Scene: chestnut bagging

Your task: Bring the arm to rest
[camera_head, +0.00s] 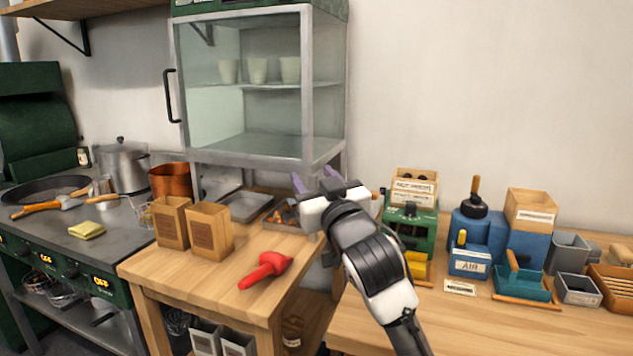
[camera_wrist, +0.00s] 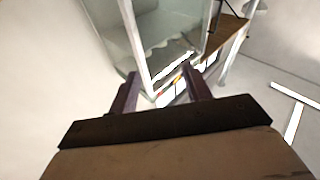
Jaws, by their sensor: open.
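My gripper (camera_head: 318,183) is raised above the right end of the wooden side table (camera_head: 190,268), in front of the glass cabinet's lower right corner. Its two purple fingers are spread apart with nothing between them. In the wrist view, my gripper (camera_wrist: 160,92) shows the same two fingers apart, with the glass cabinet (camera_wrist: 160,45) beyond them. My arm reaches up from the lower right of the head view. It hides part of the gap between the two tables.
Two brown paper bags (camera_head: 209,231) and a red scoop-like tool (camera_head: 265,270) are on the side table. The glass cabinet (camera_head: 254,159) stands behind. A green machine (camera_head: 410,229) and blue containers (camera_head: 471,262) are on the right bench. A copper pot (camera_head: 171,181) is at left.

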